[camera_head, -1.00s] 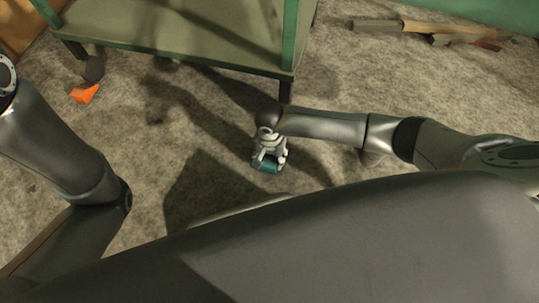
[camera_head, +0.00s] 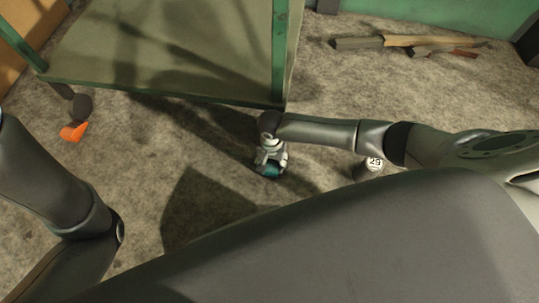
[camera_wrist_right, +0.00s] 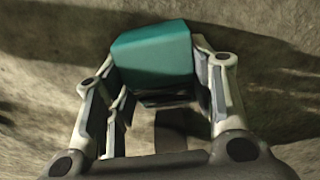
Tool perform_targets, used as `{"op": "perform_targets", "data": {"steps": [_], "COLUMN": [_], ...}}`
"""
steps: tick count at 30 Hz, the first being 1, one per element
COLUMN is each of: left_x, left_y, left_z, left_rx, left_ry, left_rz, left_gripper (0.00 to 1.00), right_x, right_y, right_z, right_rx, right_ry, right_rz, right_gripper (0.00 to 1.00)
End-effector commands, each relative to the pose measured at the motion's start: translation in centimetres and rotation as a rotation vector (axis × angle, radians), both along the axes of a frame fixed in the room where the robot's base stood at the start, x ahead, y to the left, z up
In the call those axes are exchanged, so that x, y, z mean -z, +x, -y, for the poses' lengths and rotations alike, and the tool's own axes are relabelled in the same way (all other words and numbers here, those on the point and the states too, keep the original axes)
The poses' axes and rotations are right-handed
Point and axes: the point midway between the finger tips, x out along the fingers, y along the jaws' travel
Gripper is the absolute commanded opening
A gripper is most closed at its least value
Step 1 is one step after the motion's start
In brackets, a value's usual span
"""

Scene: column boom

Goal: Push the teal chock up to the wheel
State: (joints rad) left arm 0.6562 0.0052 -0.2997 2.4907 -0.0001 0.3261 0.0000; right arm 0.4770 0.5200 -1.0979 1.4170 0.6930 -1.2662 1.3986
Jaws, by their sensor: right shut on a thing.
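The teal chock (camera_head: 272,171) is on the floor by the near right corner of the green-framed cart (camera_head: 160,95). My right gripper (camera_head: 270,165) is shut on it. In the right wrist view the teal block (camera_wrist_right: 153,55) sits between the fingertips of the gripper (camera_wrist_right: 155,70). The wheel at this cart corner is not clearly visible; my right wrist and arm cover that spot, so I cannot tell whether chock and wheel touch. At the cart's left corner a dark wheel (camera_head: 82,107) shows. My left arm comes in from the left, its gripper out of view.
An orange chock (camera_head: 73,131) lies beside the left wheel. Long-handled tools (camera_head: 415,42) lie on the floor at the back right, near a green wall (camera_head: 430,18). The carpet-like grey floor between the orange chock and my right gripper is clear.

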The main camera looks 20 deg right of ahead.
Motion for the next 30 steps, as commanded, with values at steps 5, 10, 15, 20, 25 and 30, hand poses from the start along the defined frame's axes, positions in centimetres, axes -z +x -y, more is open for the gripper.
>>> {"op": "perform_targets", "data": {"steps": [5, 10, 15, 20, 25, 30], "left_x": [0.1, 0.1, 0.0, -0.2, -0.1, -0.1], "left_y": [0.0, -0.2, -0.3, -0.6, -0.4, -0.4], "left_z": [0.0, -0.1, -0.1, -0.1, -0.1, -0.1], "left_rx": [0.000, 0.000, 0.001, 0.002, 0.002, 0.001], "left_ry": [-0.001, 0.000, -0.001, -0.003, -0.003, -0.002], "left_rz": [-0.001, 0.002, 0.004, 0.012, 0.009, 0.008], "left_gripper": [0.75, 0.75, 0.75, 0.75, 0.75, 0.75], "right_x": [0.0, 0.0, 0.0, 0.0, -1.1, -4.0], "right_y": [0.0, 0.0, 0.0, 0.0, 0.1, 0.1], "right_z": [0.1, 0.1, 0.1, 0.0, 0.0, 0.0], "right_rx": [0.002, 0.001, 0.001, 0.001, 0.000, 0.001], "right_ry": [-0.003, -0.002, -0.001, -0.001, 0.000, 0.002], "right_rz": [0.001, 0.000, 0.000, 0.001, 0.001, 0.003], "right_gripper": [0.21, 0.71, 0.75, 0.75, 0.75, 0.75]}}
